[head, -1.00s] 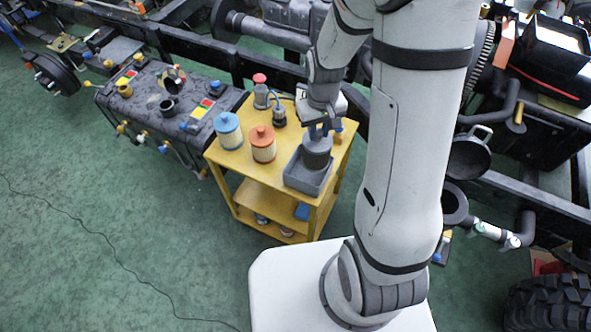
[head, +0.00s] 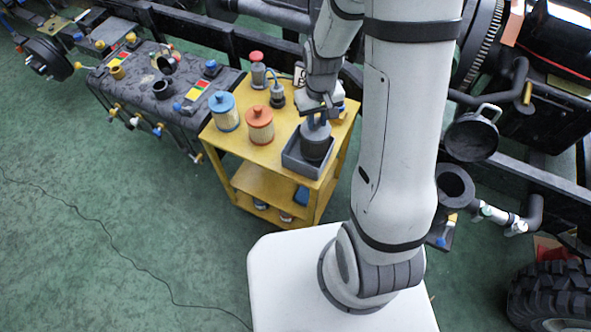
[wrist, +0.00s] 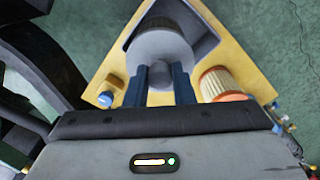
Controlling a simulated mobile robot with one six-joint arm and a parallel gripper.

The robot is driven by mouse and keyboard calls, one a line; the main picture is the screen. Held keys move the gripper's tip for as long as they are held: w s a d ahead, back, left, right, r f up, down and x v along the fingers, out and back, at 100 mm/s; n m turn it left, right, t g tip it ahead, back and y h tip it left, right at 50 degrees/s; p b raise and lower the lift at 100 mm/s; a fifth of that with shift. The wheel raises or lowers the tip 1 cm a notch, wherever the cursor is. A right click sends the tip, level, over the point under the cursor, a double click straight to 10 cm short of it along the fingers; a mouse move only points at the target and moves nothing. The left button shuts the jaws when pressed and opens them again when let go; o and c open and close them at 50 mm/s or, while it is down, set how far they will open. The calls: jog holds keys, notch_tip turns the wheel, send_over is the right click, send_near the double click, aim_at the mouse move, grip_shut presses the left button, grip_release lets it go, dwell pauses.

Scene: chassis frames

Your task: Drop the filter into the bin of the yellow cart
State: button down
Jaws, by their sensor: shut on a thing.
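The filter (head: 316,143) is a dark grey cylinder with a lighter grey top and a small knob. My gripper (head: 318,119) is shut on that knob, and the filter hangs upright below it. In the wrist view the blue fingers (wrist: 162,82) close on the knob from both sides, with the filter body (wrist: 160,46) beyond. The grey bin (head: 298,168) is an open box at the near right corner of the yellow cart (head: 238,147). The filter is within the bin's outline; I cannot tell whether its base touches the bin floor.
A blue-lidded filter (head: 224,111) and an orange-lidded filter (head: 260,125) stand left of the bin. A red-topped canister (head: 258,70) and a small dark pump (head: 277,95) stand behind. A black chassis frame (head: 205,27) runs behind the cart.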

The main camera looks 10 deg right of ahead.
jog(key=c, duration=1.1)
grip_release()
jog(key=shift+c, duration=0.2)
jog(key=shift+r, duration=0.3)
notch_tip(320, 180, up, 7)
jog(key=shift+r, duration=0.15)
jog(key=shift+s+r, duration=0.1)
jog(key=s+r+m+t, duration=0.1)
jog(key=s+r+t, duration=0.2)
jog(key=s+r, duration=0.9)
jog(key=shift+s+d+r+m, duration=0.15)
jog(key=shift+s+d+m, duration=0.25)
jog(key=shift+s, duration=0.25)
jog(key=shift+s+r, duration=0.1)
jog(key=shift+s, duration=0.25)
jog(key=shift+c, duration=0.2)
